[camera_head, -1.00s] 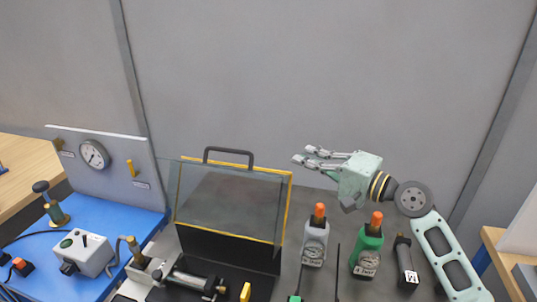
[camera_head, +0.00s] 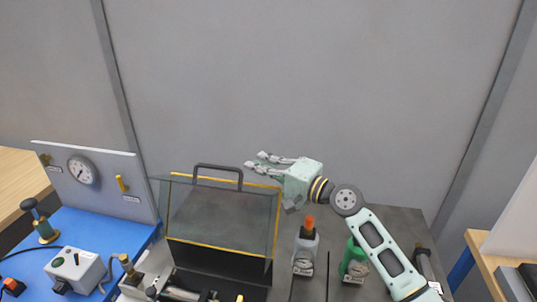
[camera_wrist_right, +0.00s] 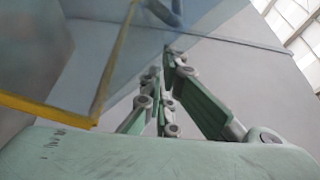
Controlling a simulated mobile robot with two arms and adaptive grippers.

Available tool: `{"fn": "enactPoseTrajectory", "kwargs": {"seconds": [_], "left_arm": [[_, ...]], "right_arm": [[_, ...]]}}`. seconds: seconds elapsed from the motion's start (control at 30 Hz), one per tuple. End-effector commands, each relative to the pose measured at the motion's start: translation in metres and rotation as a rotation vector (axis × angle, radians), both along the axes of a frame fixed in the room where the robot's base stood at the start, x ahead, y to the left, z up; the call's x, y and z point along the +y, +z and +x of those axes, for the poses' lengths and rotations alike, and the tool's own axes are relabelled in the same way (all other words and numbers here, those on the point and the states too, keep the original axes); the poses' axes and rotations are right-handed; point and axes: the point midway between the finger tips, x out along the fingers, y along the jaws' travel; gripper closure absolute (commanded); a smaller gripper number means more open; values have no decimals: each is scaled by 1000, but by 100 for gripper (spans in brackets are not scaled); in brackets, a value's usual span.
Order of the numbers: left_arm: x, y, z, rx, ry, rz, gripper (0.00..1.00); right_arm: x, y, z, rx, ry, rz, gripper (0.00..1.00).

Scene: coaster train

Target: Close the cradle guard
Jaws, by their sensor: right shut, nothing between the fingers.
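The cradle guard (camera_head: 222,217) is a clear panel with a yellow frame and a dark handle (camera_head: 218,168) on its top edge. It stands raised and tilted above the black cradle (camera_head: 215,262). My right gripper (camera_head: 256,161) is shut and empty, its fingers pointing left just above the guard's top right corner, to the right of the handle. In the right wrist view the fingers (camera_wrist_right: 165,60) reach alongside the clear panel and its yellow edge (camera_wrist_right: 116,60); part of the handle (camera_wrist_right: 165,12) shows at the top. I cannot tell whether they touch the guard. My left gripper is not in view.
A blue bench (camera_head: 110,235) with a gauge panel (camera_head: 95,185) is at left. A grey wall is behind.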

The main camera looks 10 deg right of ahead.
Motion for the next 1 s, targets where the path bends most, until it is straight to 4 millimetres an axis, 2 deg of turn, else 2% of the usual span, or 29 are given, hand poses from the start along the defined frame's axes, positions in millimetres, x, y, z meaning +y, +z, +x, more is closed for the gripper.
{"fn": "enactPoseTrajectory", "kwargs": {"seconds": [0.03, 0.1, 0.33, 0.57, 1.0], "left_arm": [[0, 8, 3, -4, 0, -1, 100], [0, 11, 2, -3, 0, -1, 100], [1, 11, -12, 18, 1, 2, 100], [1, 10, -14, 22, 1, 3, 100], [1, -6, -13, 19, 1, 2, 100]], "right_arm": [[2, 2, -5, 2, 1, -1, 100], [4, 1, -9, 2, 1, -1, 100], [6, -1, -13, 1, 0, 1, 100], [5, -1, -13, 0, 0, 0, 100], [15, 5, -15, -66, 2, -21, 100]]}}
